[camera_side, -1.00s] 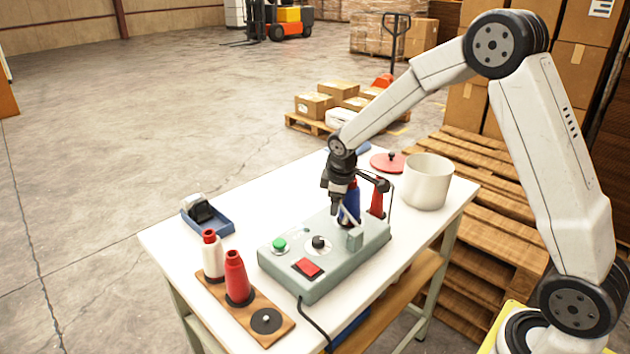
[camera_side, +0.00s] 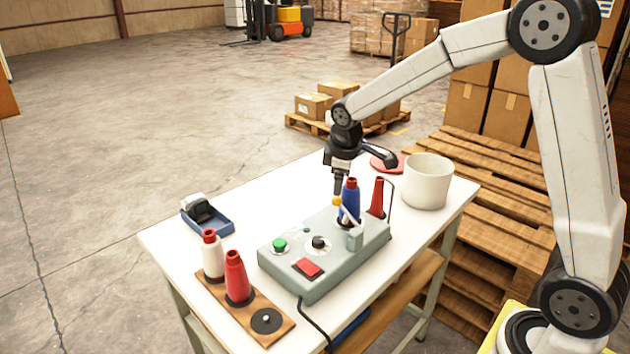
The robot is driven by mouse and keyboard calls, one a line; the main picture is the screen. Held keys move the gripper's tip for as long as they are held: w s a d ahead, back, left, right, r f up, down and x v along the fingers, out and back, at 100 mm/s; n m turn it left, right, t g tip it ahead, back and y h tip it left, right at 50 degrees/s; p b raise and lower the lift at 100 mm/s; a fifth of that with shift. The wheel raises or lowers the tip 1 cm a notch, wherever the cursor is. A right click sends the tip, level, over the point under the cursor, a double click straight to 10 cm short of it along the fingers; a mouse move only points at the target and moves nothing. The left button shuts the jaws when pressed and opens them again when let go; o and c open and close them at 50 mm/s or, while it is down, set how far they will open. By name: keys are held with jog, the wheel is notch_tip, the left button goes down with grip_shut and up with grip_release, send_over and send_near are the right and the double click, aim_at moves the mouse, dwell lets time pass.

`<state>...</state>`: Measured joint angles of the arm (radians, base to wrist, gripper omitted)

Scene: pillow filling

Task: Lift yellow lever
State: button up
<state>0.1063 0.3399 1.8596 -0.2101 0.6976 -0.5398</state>
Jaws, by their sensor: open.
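The yellow lever (camera_side: 337,201) is a small yellow knob on a light rod that slants down to the right, to a grey block on the grey-green control box (camera_side: 330,280). My gripper (camera_side: 338,190) points down just above the yellow knob, close to it. Whether it touches the knob I cannot tell. A blue spool (camera_side: 351,199) stands right behind the lever rod.
The box top carries a green button (camera_side: 279,245), a black knob (camera_side: 319,242) and a red switch (camera_side: 307,267). A red spool (camera_side: 377,197) and a white pot (camera_side: 428,181) stand to the right. A wooden rack (camera_side: 245,308) holds white and red spools. The table's left part is mostly clear.

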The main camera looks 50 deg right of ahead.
jog(key=shift+w, duration=0.2)
jog(key=c, duration=0.9)
jog(key=shift+w+d, duration=0.1)
jog(key=shift+w, duration=0.1)
grip_shut()
jog(key=w+r+m+g+y, duration=0.2)
jog(key=w+m, duration=0.2)
jog(key=w, duration=0.3)
jog(key=shift+w+d+m+g, duration=0.2)
jog(key=shift+d+m+g, duration=0.1)
jog(key=shift+d+m, duration=0.1)
